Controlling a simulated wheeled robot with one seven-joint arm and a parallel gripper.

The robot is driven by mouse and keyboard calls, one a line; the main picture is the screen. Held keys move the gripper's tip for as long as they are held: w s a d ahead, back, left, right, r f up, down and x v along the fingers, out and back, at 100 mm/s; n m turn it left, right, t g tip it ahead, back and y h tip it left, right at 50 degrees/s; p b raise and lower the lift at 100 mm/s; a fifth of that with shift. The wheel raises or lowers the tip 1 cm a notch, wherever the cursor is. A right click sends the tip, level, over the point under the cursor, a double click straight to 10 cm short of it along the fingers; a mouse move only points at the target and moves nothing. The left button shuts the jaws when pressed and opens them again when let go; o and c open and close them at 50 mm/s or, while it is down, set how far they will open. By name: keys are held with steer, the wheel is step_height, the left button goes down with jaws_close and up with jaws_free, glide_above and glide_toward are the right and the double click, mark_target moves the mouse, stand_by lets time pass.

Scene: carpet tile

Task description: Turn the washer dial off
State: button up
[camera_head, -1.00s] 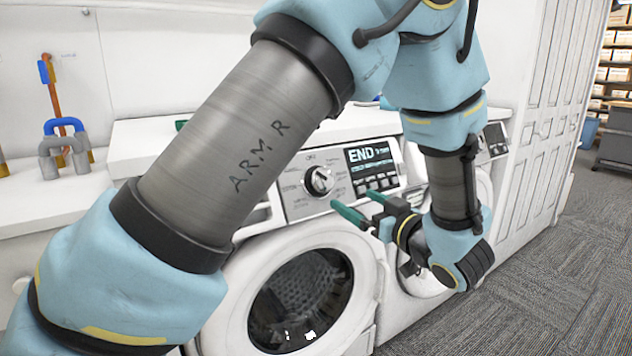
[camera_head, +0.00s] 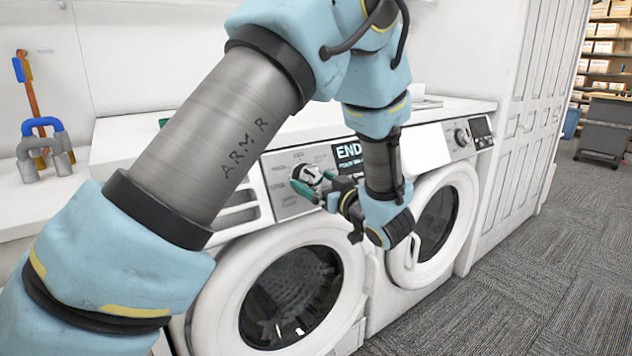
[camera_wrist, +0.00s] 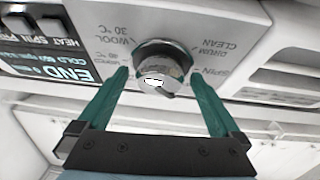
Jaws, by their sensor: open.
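The washer dial (camera_head: 307,174) is a round silver knob on the front panel of the left washer (camera_head: 222,290), beside a display (camera_head: 348,152) reading "END". In the wrist view the dial (camera_wrist: 160,66) sits between the tips of my gripper's two green fingers. My gripper (camera_wrist: 162,84) is open, with one finger on each side of the dial and a small gap on each side. In the head view my gripper (camera_head: 308,186) covers part of the dial and the display. I cannot tell where the dial's pointer is set.
A second machine (camera_head: 471,172) with its own dial stands to the right. A shelf at the left holds pipe-like blue, grey and orange objects (camera_head: 42,145). Carpeted floor (camera_head: 500,270) is open at the right, with a grey bin (camera_head: 605,128) farther back.

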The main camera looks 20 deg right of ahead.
steer(key=c, duration=1.3)
